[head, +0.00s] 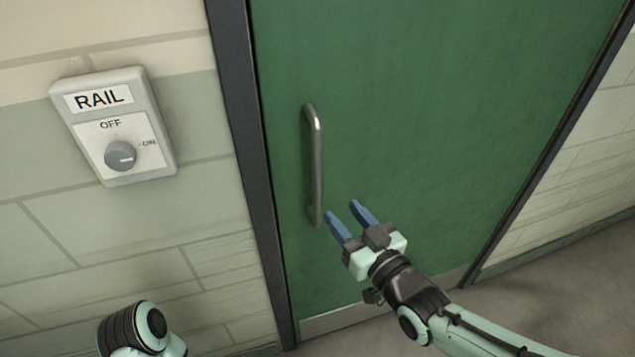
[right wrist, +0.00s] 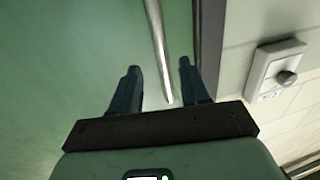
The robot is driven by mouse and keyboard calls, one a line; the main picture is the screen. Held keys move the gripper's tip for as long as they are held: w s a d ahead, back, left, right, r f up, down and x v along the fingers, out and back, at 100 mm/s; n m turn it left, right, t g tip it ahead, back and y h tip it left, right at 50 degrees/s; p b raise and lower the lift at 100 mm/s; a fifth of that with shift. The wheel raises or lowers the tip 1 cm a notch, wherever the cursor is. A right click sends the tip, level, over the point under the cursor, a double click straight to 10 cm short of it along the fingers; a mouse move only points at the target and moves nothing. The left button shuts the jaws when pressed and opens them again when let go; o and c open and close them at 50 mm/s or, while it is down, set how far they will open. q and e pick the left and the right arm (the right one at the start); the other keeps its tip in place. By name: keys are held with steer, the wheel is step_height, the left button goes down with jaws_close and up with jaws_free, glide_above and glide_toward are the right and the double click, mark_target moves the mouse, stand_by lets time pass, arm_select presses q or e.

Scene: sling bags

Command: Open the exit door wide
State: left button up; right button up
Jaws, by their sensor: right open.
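The green exit door (head: 430,110) fills the middle of the head view and looks shut in its dark frame. A vertical metal pull handle (head: 317,165) is on its left side. My right gripper (head: 342,209) is open, with its blue fingers pointing up and left, just right of the handle's lower end. In the right wrist view the handle (right wrist: 158,45) runs down toward the gap between the open fingers (right wrist: 157,72). I cannot tell whether its lower end is between them; no grip shows. My left gripper is not in view; only part of my left arm shows.
A RAIL switch box (head: 114,125) with a round knob (head: 120,156) is on the block wall left of the door. The dark door frame (head: 243,150) stands between them. The grey floor (head: 560,275) in front of the door at the right looks clear.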

mark_target(320, 185)
steer(key=p+x, duration=0.1)
steer(key=x, duration=1)
steer(key=shift+w+f+p, duration=0.1)
steer(key=shift+w+p, duration=0.05)
steer(key=shift+p, duration=0.2)
steer(key=shift+c, duration=0.4)
jaws_close()
